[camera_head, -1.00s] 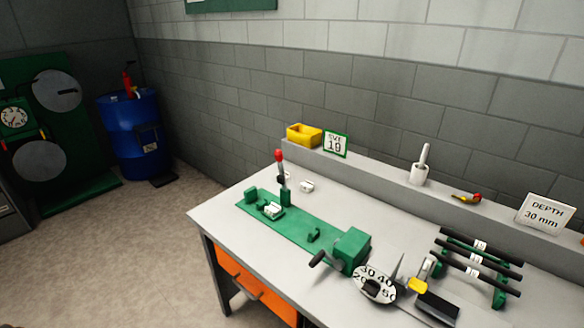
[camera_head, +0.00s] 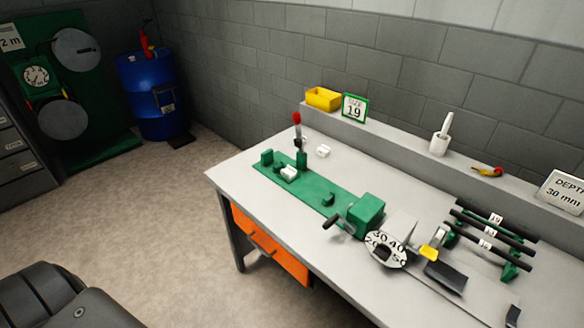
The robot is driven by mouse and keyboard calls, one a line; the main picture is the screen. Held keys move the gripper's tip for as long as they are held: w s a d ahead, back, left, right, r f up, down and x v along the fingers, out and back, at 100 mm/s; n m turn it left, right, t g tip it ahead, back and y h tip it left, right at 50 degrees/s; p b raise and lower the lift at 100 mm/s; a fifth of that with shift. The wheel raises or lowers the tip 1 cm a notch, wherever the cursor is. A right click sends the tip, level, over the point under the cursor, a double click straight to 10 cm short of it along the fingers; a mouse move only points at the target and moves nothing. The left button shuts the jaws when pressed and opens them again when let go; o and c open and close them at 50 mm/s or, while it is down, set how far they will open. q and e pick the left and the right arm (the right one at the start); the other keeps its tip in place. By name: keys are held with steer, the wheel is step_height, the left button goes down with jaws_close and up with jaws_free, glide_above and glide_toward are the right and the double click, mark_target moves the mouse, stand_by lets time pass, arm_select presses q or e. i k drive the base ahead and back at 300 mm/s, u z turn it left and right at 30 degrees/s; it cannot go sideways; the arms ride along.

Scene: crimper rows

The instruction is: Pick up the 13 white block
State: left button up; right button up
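A small white block (camera_head: 323,151) lies on the grey bench top behind the green fixture (camera_head: 316,188). Another white block (camera_head: 289,173) sits on the left part of that fixture, beside the red-tipped lever (camera_head: 297,120). I cannot read a number on either block. Three black bars with white tags rest on a green rack (camera_head: 508,272) at the right; the tags are too small to read surely. Neither of my grippers can be made out in view.
A numbered dial (camera_head: 387,251) is by the fixture's right end. Open floor lies left of the bench.

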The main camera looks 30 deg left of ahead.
mark_target(290, 173)
steer(key=z, duration=1.8)
steer(key=k, duration=0.75)
steer(key=u, duration=1.2)
